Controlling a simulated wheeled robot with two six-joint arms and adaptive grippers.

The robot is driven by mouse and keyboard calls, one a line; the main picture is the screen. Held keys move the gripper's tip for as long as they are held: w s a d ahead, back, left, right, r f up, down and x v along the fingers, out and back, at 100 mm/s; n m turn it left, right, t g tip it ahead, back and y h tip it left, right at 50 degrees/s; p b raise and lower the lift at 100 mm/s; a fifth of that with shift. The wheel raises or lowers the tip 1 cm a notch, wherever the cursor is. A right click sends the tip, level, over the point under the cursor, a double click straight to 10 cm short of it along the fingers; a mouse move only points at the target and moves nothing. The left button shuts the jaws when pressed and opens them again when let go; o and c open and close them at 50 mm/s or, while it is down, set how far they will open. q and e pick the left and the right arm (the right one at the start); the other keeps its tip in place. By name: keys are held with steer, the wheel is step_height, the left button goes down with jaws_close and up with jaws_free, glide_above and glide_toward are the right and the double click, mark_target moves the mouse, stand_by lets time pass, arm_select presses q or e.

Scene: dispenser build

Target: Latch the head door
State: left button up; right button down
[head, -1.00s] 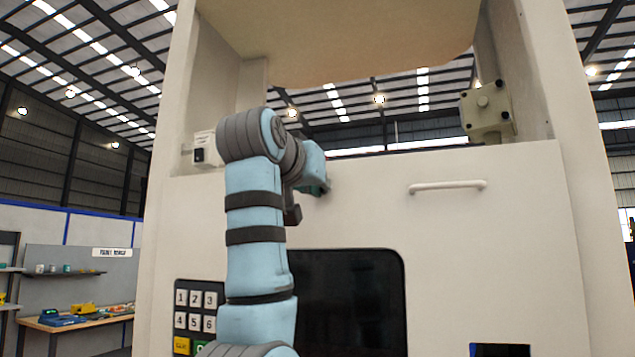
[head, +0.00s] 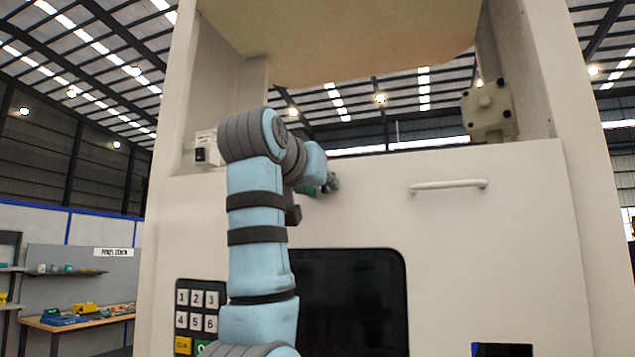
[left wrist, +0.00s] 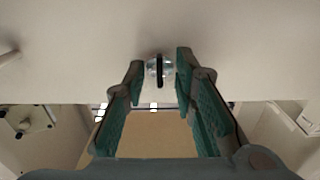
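The cream head door (head: 480,240) stands upright and looks closed, with a white bar handle (head: 448,187) on it. In the left wrist view the door (left wrist: 230,35) fills the top. A round metallic latch (left wrist: 152,70) with a dark upright bar across it sits on the door there. My left gripper (left wrist: 160,62) is open, one finger on each side of the latch, with gaps showing between fingertips and bar. In the head view my left gripper (head: 333,183) is at the door's upper left, partly hidden by my wrist, and the latch cannot be made out. My right gripper is out of view.
A beige box (head: 488,110) sits above the door's top edge at right. A workbench (head: 75,318) stands far left.

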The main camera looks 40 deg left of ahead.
arm_select(q)
steer(key=v, duration=1.2)
steer(key=shift+w, duration=0.15)
